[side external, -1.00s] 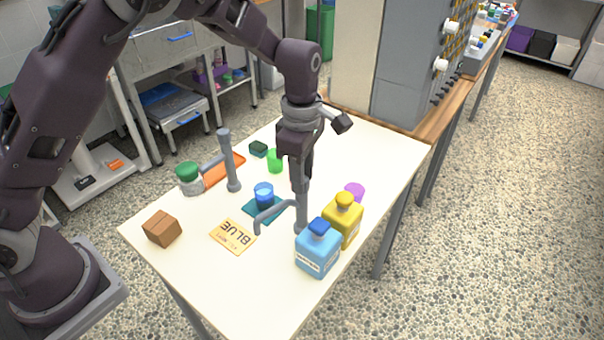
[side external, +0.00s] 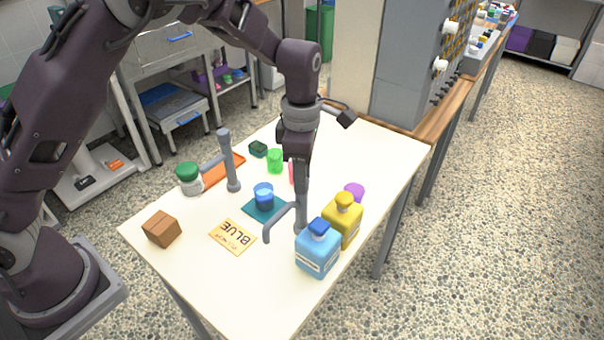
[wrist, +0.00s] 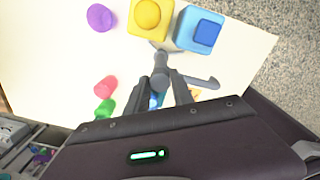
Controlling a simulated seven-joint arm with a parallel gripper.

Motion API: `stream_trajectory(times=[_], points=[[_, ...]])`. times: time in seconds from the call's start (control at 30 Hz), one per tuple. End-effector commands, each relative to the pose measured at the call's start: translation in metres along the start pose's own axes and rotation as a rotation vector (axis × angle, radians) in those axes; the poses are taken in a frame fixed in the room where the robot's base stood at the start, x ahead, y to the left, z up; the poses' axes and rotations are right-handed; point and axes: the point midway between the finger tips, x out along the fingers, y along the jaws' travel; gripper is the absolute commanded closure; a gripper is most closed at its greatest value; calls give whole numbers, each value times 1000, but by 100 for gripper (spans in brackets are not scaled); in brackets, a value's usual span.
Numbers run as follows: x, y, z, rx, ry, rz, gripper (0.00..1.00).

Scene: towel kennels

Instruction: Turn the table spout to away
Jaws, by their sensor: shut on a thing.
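The table spout (side external: 283,219) is a grey post with a bent arm, standing near the blue bottle. Its arm points left and toward the camera, with the tip bent down. In the wrist view the spout arm (wrist: 203,81) points right. My gripper (side external: 302,190) reaches down onto the spout's post. In the wrist view my gripper (wrist: 160,88) has one finger on each side of the post and is shut on it. My fingers hide part of the post.
The blue bottle (side external: 317,252) and yellow bottle (side external: 343,222) stand close right. A blue cup (side external: 264,195) on a teal mat (side external: 255,213), a "BLUE" card (side external: 233,236) and a second grey post (side external: 231,165) are left. A brown block (side external: 161,229) lies at the left edge.

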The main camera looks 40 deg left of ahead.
Motion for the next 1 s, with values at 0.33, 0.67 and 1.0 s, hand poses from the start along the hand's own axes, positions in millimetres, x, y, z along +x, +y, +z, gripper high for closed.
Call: stream_trajectory(times=[0.33, 0.67, 1.0], points=[[-1, 0, 1, -1, -2, 1, 50], [-34, 1, 1, 1, -5, 4, 50], [-72, 0, 0, -1, -3, 2, 50]])
